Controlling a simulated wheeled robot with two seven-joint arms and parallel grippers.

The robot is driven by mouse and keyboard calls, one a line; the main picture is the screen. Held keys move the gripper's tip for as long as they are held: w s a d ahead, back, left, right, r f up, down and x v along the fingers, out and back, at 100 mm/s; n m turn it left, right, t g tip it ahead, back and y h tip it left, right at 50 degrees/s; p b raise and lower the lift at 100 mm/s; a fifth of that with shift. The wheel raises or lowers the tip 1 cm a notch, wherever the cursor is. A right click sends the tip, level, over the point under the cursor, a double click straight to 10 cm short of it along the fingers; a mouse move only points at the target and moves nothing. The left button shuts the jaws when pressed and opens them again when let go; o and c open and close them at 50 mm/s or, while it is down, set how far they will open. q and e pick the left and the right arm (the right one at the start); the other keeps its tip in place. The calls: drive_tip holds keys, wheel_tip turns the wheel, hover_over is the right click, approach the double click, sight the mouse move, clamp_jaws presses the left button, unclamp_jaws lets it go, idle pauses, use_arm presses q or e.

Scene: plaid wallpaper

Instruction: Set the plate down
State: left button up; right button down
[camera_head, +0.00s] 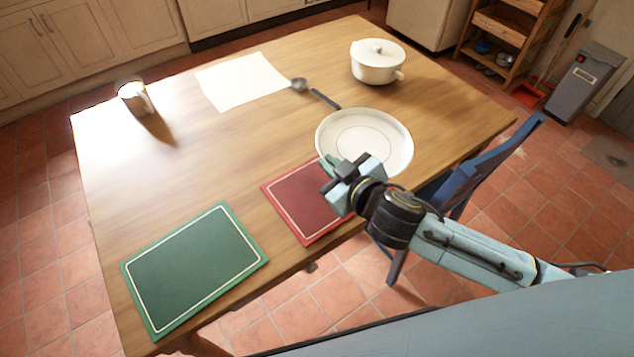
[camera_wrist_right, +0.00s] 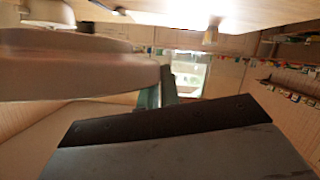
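The white round plate (camera_head: 388,140) is at the right side of the wooden table, right of the red placemat (camera_head: 297,208). My right gripper (camera_head: 331,166) is at the plate's near-left rim, above the red placemat's upper right part. In the right wrist view, the plate (camera_wrist_right: 75,75) fills the left side, and its rim reaches between the fingers of the gripper (camera_wrist_right: 158,92), which look shut on it. That view seems upside down, with the tabletop (camera_wrist_right: 240,12) along the top and a gap between it and the plate. My left gripper is not in view.
A green placemat (camera_head: 195,268) lies at the near left. A white lidded pot (camera_head: 377,68), a ladle (camera_head: 322,97), a white sheet (camera_head: 240,82) and a mug (camera_head: 133,98) stand or lie farther back. A blue chair (camera_head: 490,160) is at the right edge. The table's middle is clear.

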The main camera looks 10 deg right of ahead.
wheel_tip(320, 180, down, 4)
drive_tip(key=w+a+n+g+y, duration=0.1)
drive_tip(key=w+a+n+y, duration=0.1)
drive_tip(key=w+n, duration=0.1)
drive_tip(key=y+b, duration=0.1)
drive_tip(key=b, duration=0.2)
hover_over(316, 209)
wheel_tip(316, 209, down, 7)
drive_tip(key=shift+f, duration=0.1)
wheel_tip(316, 209, down, 4)
drive_tip(key=shift+r+b, duration=0.1)
drive_tip(key=shift+b, duration=0.65)
drive_tip(key=shift+f, duration=0.25)
drive_tip(key=shift+r, duration=0.1)
drive_tip(key=c, duration=2)
unclamp_jaws()
drive_tip(key=shift+f, duration=0.25)
drive_tip(key=o, duration=0.4)
